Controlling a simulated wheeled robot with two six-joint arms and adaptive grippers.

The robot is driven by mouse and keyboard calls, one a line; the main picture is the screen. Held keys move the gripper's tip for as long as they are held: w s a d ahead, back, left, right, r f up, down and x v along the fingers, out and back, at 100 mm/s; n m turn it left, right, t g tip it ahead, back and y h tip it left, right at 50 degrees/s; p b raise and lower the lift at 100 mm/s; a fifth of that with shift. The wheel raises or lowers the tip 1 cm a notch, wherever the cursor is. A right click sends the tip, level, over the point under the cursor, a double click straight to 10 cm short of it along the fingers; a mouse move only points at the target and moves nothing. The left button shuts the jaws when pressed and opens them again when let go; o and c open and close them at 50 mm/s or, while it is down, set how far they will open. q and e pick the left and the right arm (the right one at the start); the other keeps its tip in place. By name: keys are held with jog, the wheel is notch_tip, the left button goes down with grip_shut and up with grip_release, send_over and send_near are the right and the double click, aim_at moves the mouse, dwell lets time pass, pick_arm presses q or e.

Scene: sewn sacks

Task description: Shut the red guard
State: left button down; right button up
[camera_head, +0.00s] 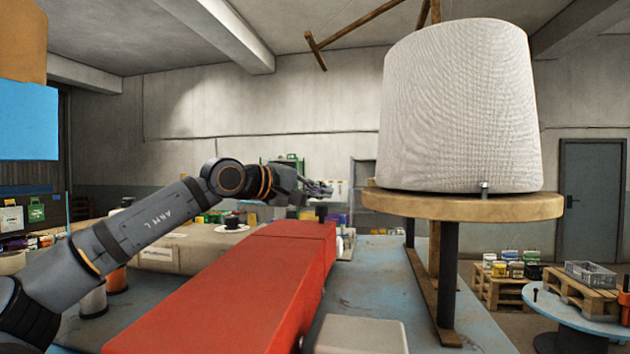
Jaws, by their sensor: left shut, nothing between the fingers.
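The red guard (235,290) is a long red cover lying on the blue-grey bench, running from the near middle to its far end. My left arm reaches in from the left over the guard. My left gripper (322,188) is shut and empty, above the guard's far end and apart from it. A small dark knob (321,212) stands by the guard's far right corner, just below the gripper. I cannot tell from this view whether the guard is open or shut. My right gripper is not in view.
A large white woven roll (460,105) stands on a round wooden disc (400,203) on a post to the right of the guard. A grey block (360,336) is at the near edge. Pallets with small tubs (512,268) and a round blue table (562,310) are at right.

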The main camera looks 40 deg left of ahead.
pick_arm(q)
jog(key=shift+s+a+f+m+g, duration=0.2)
jog(key=shift+s+f+m+g, duration=0.1)
jog(key=shift+f, duration=0.2)
jog(key=shift+w+d+f+y+p, duration=0.2)
jog(key=shift+w+d+y+p, duration=0.1)
jog(key=shift+w+d, duration=0.1)
jog(key=shift+s, duration=0.1)
jog(key=shift+s+a+r, duration=0.1)
jog(key=shift+a, duration=0.1)
